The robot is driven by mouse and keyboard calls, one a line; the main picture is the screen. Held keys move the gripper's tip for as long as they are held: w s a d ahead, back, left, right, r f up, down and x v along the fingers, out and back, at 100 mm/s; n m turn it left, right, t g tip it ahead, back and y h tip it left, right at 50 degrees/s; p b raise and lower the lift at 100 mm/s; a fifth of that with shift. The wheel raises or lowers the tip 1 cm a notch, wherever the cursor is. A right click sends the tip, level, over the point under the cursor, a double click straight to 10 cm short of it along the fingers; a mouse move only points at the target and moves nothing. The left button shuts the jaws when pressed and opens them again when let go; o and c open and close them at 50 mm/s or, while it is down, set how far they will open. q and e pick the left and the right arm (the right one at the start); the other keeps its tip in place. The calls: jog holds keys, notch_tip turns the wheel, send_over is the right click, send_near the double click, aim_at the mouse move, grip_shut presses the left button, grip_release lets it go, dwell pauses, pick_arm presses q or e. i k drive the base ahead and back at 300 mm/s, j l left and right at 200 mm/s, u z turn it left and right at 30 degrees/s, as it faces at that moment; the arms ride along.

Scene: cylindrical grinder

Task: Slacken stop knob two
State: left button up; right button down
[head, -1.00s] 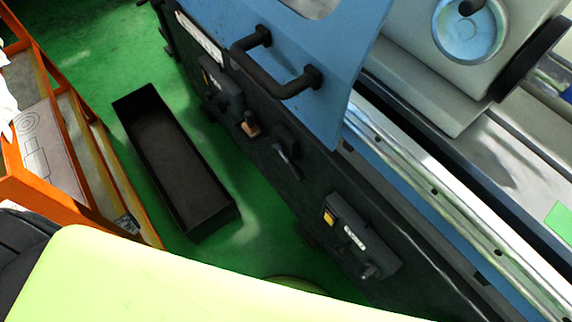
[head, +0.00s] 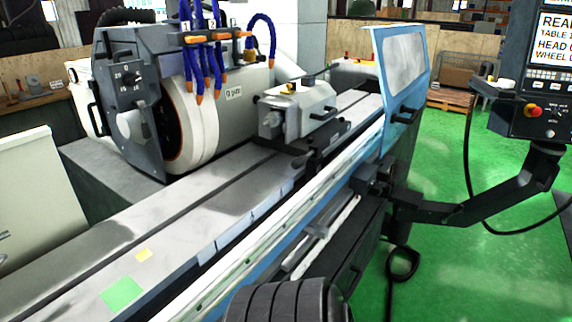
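I cannot make out stop knob two in the head view. The grinder's long table (head: 215,215) runs from the lower left to the upper right. Its light front rail (head: 235,262) runs along the near edge. Below the rail, on the machine's dark front, are pale bars (head: 318,240) and a dark block (head: 372,178), too small to tell apart in detail. Neither of my grippers is in view.
The wheel head (head: 190,115) with blue hoses stands behind the table, and the tailstock (head: 297,108) sits on it. A blue door (head: 402,70) stands at the far end. A control panel (head: 535,75) hangs at right on a dark arm (head: 500,190). Green floor (head: 480,250) is open at right.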

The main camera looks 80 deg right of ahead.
aim_at(377, 188)
jog(key=z, duration=3.35)
jog(key=i+l+z, duration=0.5)
jog(key=i+z, duration=0.35)
jog(key=i, duration=0.15)
jog(key=i+l+u, duration=0.1)
jog(key=i, duration=0.3)
jog(key=i+l+u, duration=0.1)
jog(key=i, duration=0.35)
jog(key=i+l+u, duration=0.1)
jog(key=i+l, duration=0.15)
jog(key=i, duration=0.15)
jog(key=i+l+u, duration=0.1)
jog(key=i, duration=0.3)
jog(key=l, duration=0.1)
